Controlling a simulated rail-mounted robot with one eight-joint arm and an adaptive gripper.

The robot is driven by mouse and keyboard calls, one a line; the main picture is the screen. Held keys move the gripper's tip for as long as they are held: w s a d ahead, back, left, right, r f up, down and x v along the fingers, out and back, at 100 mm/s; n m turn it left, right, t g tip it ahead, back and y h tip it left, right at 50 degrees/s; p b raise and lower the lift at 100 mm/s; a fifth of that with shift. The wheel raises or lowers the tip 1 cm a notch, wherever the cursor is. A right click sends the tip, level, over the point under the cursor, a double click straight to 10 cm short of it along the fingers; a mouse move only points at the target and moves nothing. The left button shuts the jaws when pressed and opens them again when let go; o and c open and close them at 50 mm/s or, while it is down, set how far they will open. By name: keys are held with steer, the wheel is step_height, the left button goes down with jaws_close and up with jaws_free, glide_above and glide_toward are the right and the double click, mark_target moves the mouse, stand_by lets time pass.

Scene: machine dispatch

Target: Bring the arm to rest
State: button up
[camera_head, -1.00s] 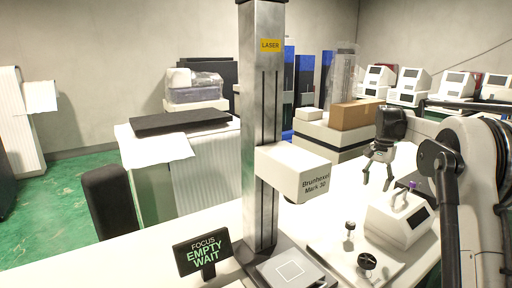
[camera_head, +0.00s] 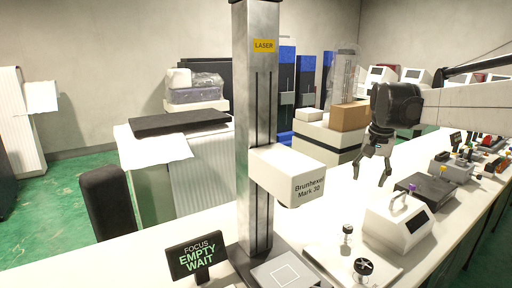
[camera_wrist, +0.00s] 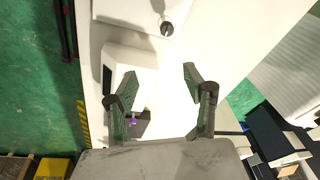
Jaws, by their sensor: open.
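My gripper (camera_head: 372,172) hangs from my arm on the right in the head view, pointing down above the bench. Its two fingers are apart with nothing between them. In the wrist view the open fingers (camera_wrist: 155,85) reach over the white bench.
A laser post (camera_head: 256,120) with a white head (camera_head: 288,172) stands on the bench, left of my gripper. A sign (camera_head: 196,256) reads "FOCUS EMPTY WAIT". A plate with two dark knobs (camera_head: 364,266) lies in front. Several small devices (camera_head: 470,158) line the bench at right.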

steer(key=s+a+f+n+t, duration=0.1)
steer(key=s+a+f+n, duration=0.1)
steer(key=s, duration=0.8)
steer(key=s+a+f+n+t, duration=0.2)
steer(key=s+a+f, duration=0.2)
steer(key=s, duration=0.7)
steer(key=s+a+f+n+t, duration=0.1)
steer(key=s+a+f+n, duration=0.1)
steer(key=s+a, duration=0.4)
steer(key=s+f, duration=0.1)
steer(key=s, duration=0.3)
steer(key=shift+s+a+t, duration=0.3)
steer(key=shift+s+a, duration=0.1)
steer(key=shift+f, duration=0.1)
